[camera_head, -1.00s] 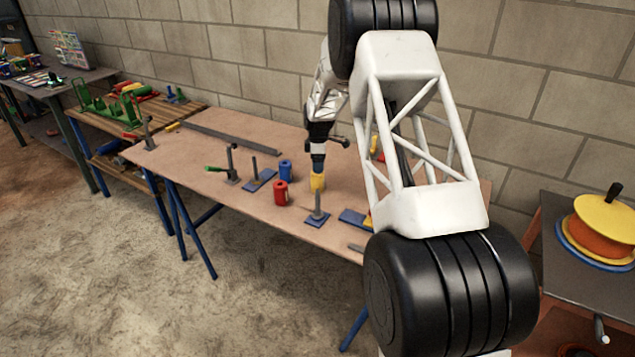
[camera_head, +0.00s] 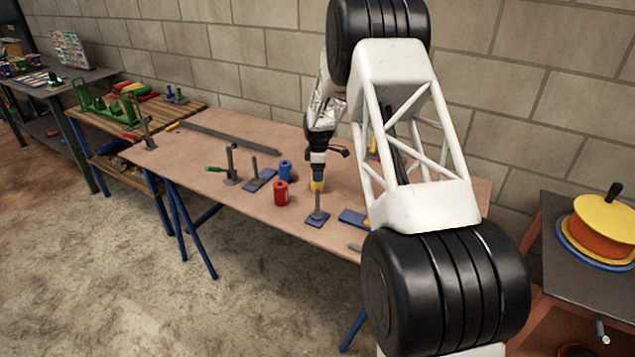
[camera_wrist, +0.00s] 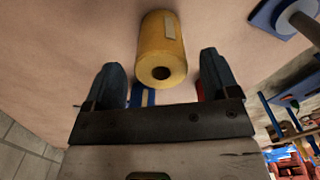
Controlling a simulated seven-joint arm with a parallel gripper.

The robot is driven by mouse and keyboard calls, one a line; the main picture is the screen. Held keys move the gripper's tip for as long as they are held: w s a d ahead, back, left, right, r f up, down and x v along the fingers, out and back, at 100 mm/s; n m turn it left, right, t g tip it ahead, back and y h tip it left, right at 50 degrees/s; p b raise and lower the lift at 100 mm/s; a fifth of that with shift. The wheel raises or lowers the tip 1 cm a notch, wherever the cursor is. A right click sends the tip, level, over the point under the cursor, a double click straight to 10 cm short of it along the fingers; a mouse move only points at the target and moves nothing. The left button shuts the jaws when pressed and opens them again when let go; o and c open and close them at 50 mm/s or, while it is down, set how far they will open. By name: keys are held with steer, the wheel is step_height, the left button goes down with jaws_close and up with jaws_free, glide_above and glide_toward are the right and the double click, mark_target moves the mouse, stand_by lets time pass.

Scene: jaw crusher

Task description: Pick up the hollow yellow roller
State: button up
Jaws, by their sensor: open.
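The hollow yellow roller (camera_wrist: 162,48) stands on the table in the wrist view, with a dark round hole in its near end and a pale strip on its side. My gripper (camera_wrist: 162,78) is open, its two dark fingers spread to the left and right of the roller. The roller's near end is roughly level with the fingertips, with a gap on both sides. In the head view my gripper (camera_head: 317,179) is directly over the roller (camera_head: 317,186), which is mostly hidden behind it.
A red roller (camera_head: 281,193) and a blue roller (camera_head: 286,171) stand close by on the left. A blue base with an upright peg (camera_head: 317,215) stands just in front. More blue-based posts are further left.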

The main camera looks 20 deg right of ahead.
steer(key=shift+f, duration=2.05)
steer(key=shift+c, duration=0.3)
steer(key=c, duration=1.1)
steer(key=shift+r, duration=5.05)
